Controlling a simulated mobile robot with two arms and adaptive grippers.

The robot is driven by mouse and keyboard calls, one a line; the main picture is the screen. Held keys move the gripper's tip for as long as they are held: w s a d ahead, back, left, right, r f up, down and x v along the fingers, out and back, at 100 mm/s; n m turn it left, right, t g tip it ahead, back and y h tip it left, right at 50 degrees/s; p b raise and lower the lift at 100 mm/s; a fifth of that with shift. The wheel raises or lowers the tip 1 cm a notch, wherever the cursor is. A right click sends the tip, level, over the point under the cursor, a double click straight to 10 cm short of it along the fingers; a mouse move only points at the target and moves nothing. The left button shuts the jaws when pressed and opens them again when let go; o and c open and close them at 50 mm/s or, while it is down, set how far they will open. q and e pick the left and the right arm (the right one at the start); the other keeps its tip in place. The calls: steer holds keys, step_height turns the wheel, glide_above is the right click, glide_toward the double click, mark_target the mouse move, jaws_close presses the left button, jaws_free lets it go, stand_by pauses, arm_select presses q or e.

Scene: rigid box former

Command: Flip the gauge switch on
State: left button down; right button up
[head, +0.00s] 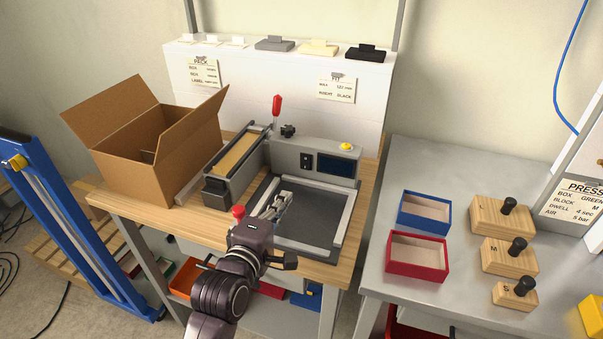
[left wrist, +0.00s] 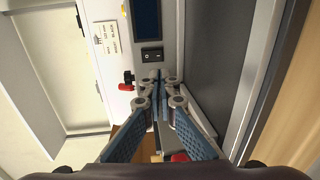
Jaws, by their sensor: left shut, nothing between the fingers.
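The gauge switch is a small black rocker (head: 305,160) on the grey front panel of the gauge (head: 285,155), left of a dark blue screen (head: 336,166). In the left wrist view the switch (left wrist: 152,55) shows just beyond the fingertips, with the dark screen (left wrist: 146,18) above it. My left gripper (head: 283,198) is over the dark plate in front of the panel, pointing toward it. Its fingers (left wrist: 160,76) are shut with nothing between them. A small gap seems to remain between fingertips and switch; contact is hard to judge. The screen looks unlit.
A red-handled lever (head: 277,105) and a black knob (head: 288,131) stand by the gauge. A yellow button (head: 346,146) tops it. An open cardboard box (head: 130,130) stands left. A grey table (head: 400,160) at right holds blue and red trays and wooden blocks.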

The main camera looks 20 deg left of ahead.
mark_target(305, 169)
arm_select(q)
steer(key=w, duration=0.4)
steer(key=w+f, duration=0.1)
steer(key=w, duration=0.6)
steer(key=shift+w+d+f+p, duration=0.2)
steer(key=shift+w+p, duration=0.1)
steer(key=shift+p, duration=0.1)
steer(key=shift+w, duration=0.3)
arm_select(e)
steer(key=shift+w+r, duration=0.55)
steer(key=shift+w, duration=0.2)
arm_select(q)
steer(key=shift+f, duration=0.1)
arm_select(e)
steer(key=shift+f, duration=0.1)
arm_select(q)
steer(key=shift+w+f+t+b, duration=0.25)
steer(key=shift+f+t+b, duration=0.15)
steer(key=shift+b, duration=0.7)
steer(key=shift+r+p, duration=0.35)
steer(key=shift+p, duration=0.05)
arm_select(e)
steer(key=shift+s+f, duration=0.1)
steer(key=shift+f, duration=0.55)
steer(key=shift+s, duration=0.1)
